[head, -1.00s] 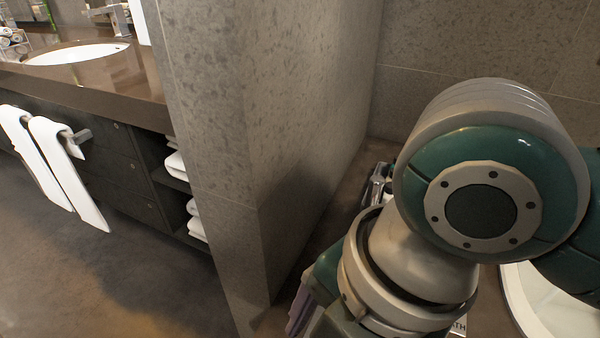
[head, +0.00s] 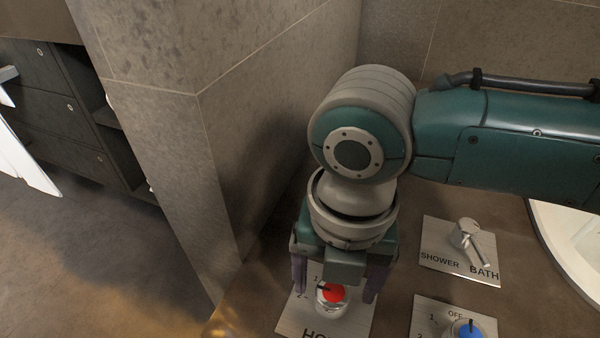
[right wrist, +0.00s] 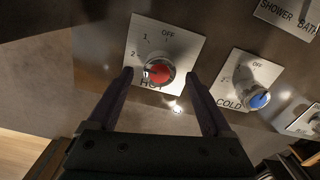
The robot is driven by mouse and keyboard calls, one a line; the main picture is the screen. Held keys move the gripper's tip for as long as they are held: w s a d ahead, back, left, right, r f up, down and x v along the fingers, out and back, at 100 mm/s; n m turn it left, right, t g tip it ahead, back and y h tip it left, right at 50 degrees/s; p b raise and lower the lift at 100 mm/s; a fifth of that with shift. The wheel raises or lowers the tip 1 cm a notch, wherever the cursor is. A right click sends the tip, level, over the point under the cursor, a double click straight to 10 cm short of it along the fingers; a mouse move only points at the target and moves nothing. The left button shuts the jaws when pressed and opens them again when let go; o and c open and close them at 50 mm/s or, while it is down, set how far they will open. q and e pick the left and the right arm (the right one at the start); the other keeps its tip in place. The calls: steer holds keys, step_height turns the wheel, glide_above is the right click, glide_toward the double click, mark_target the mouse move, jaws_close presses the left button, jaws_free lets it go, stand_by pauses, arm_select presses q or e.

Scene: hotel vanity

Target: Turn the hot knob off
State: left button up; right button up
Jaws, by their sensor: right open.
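The hot knob (head: 332,294) has a silver body and a red cap and sits on a square metal plate. In the right wrist view the hot knob (right wrist: 158,72) has a dark pointer to the left, on the side of the "2" mark and away from OFF at the top. My right gripper (head: 334,288) is open above the plate with one finger on each side of the knob. In the right wrist view the fingers of my right gripper (right wrist: 160,76) show gaps to the knob; contact is not clear. My left gripper is not in view.
The cold knob (head: 468,330) with a blue cap is to the right. A shower/bath lever (head: 467,238) stands behind it. A white basin (head: 570,240) is at the right edge. A tiled wall corner (head: 190,110) rises left of the counter, close to my gripper.

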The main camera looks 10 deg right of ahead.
steer(key=shift+f, duration=0.75)
jaws_close()
